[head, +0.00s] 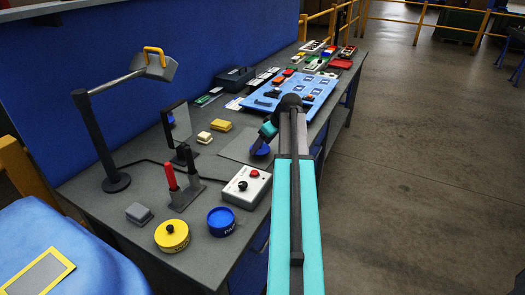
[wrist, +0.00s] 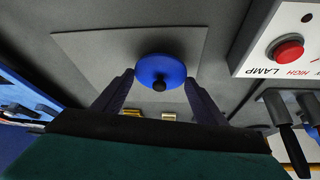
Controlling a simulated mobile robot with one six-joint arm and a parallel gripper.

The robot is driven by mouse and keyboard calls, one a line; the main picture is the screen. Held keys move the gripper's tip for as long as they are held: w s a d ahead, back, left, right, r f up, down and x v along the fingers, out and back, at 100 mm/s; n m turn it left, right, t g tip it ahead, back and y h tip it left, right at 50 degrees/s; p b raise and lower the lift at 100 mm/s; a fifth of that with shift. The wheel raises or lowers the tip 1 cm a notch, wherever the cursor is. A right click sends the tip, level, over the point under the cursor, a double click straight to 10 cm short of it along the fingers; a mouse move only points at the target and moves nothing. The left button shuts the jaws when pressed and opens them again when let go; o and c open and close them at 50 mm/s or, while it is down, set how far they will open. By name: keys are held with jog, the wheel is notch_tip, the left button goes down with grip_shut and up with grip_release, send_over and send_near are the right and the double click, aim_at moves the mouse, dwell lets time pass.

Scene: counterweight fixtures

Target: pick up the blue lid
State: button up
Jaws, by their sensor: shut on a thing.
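The blue lid (wrist: 159,67) is a round disc with a black knob. In the wrist view it sits between the two dark fingers of my gripper (wrist: 160,80), which is shut on its edges. In the head view the lid (head: 260,150) shows partly, below my gripper and over the grey mat (head: 236,146). I cannot tell whether it touches the mat. A round blue tub (head: 221,222) with an open top stands at the bench's front edge.
A white control box (head: 244,187) with a red button stands between the mat and the tub. A yellow tub (head: 172,236) with a black knob, a grey block (head: 139,213), a tool holder (head: 187,194) and a lamp (head: 110,160) stand to the left. A blue board (head: 285,98) lies farther back.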

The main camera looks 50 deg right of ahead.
jog(key=s+d+b, duration=0.1)
jog(key=s+d, duration=0.1)
jog(key=s, duration=0.5)
jog(key=s+d+r+b, duration=0.1)
jog(key=s+b, duration=0.1)
jog(key=s, duration=0.6)
jog(key=shift+s+d+r, duration=0.25)
jog(key=shift+s+d, duration=0.05)
jog(key=shift+d, duration=0.1)
